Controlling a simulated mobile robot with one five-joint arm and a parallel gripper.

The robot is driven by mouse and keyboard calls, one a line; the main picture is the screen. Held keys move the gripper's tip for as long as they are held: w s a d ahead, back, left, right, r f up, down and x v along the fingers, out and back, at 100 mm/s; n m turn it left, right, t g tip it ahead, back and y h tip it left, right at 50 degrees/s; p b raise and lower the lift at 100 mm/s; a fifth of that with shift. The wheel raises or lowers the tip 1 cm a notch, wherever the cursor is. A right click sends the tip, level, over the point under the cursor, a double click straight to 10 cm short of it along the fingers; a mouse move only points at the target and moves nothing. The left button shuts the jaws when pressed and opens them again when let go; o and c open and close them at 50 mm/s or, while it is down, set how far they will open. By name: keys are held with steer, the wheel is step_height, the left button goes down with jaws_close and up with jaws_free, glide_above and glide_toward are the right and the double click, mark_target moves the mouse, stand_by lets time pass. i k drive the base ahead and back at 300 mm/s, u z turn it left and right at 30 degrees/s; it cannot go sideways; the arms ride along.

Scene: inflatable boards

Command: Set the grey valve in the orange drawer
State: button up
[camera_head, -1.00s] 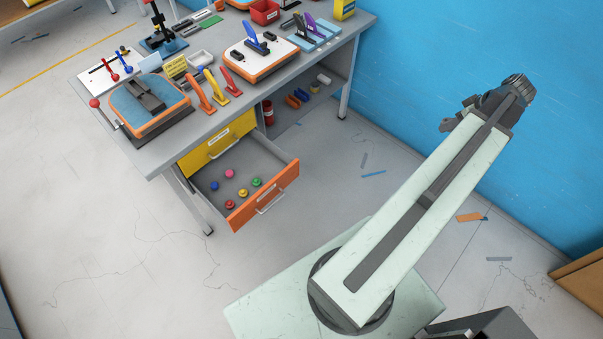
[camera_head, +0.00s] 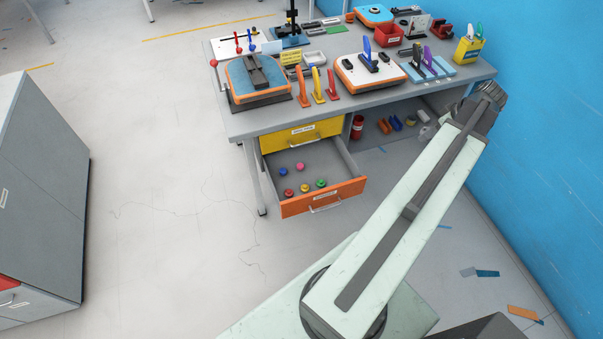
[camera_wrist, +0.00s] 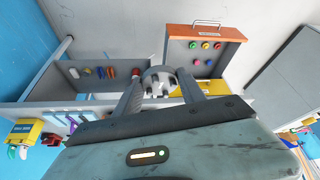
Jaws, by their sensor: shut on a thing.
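My gripper (camera_wrist: 162,88) is shut on the grey valve (camera_wrist: 158,80), a round, ridged grey piece held between the two fingers in the wrist view. In the head view the gripper end of my arm is at the upper right, in front of the bench's right side, and the fingers are hard to make out. The orange drawer (camera_head: 324,198) is pulled open below the yellow drawer (camera_head: 302,136). Several small coloured round pieces lie on its floor, with bare room around them. The open drawer also shows in the wrist view (camera_wrist: 206,33), apart from the gripper.
The workbench (camera_head: 240,121) carries clamps, a red bin (camera_head: 388,36) and a yellow holder (camera_head: 467,50). A lower shelf (camera_head: 375,137) holds small coloured parts. A grey cabinet (camera_head: 45,190) stands at left. The floor between cabinet and bench is clear.

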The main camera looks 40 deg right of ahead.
mark_target(320, 163)
steer(key=z, duration=0.05)
steer(key=i, duration=1)
steer(key=u, duration=0.05)
